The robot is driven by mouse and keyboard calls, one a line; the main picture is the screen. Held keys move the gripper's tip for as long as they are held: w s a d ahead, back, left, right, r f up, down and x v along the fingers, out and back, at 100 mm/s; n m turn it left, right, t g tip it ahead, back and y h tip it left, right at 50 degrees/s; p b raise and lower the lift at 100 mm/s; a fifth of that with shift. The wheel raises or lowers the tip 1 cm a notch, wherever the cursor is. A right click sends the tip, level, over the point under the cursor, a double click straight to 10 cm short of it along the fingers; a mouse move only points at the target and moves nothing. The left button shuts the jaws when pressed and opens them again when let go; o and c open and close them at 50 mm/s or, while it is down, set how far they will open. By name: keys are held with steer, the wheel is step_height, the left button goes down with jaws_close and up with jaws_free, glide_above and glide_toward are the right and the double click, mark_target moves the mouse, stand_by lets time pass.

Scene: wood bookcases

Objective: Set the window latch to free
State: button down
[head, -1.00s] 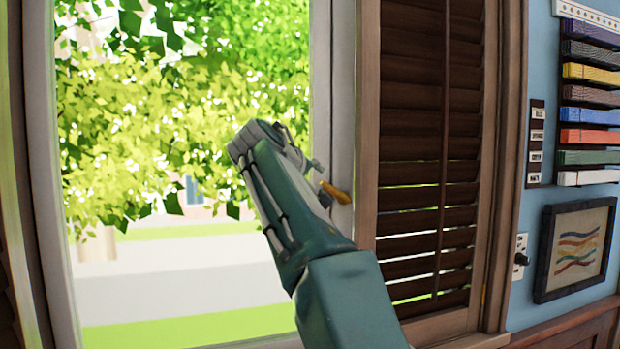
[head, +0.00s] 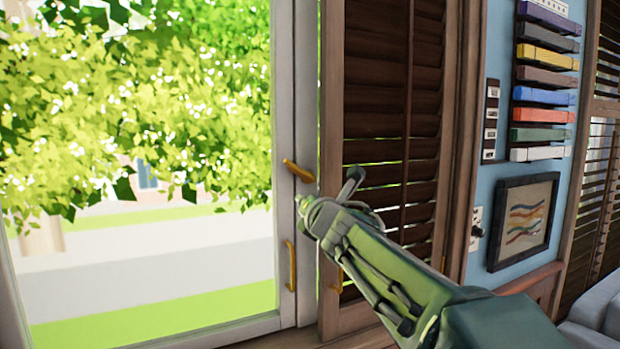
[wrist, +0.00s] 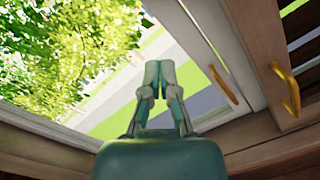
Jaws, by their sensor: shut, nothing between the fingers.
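The window latch (head: 298,171) is a small golden lever on the pale right-hand window frame, slanting down to the right. It shows whole in the head view, but I cannot make it out in the wrist view. My green gripper (head: 318,208) is below and slightly right of the latch, in front of the frame and shutter edge, apparently apart from the lever. In the wrist view my gripper (wrist: 159,74) has its fingers together with nothing between them. The window (head: 140,250) has a large clear pane.
A golden upright handle (head: 290,265) is on the window frame below the latch. Another handle (head: 340,278) is on the brown louvred shutter (head: 385,110) at right. A framed picture (head: 523,221) and coloured strips (head: 545,75) hang on the blue wall.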

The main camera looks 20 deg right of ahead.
mark_target(299, 170)
steer(key=shift+n+y, duration=0.4)
steer(key=shift+n, duration=0.3)
steer(key=shift+w+d+r, duration=0.1)
steer(key=shift+w+r, duration=0.35)
steer(key=shift+w, duration=1.25)
steer(key=shift+w+a+r, duration=0.1)
steer(key=shift+w+r, duration=0.35)
steer(key=shift+w, duration=1.25)
steer(key=shift+w+d+r, duration=0.1)
steer(key=shift+w+r, duration=0.35)
steer(key=shift+w, duration=1.25)
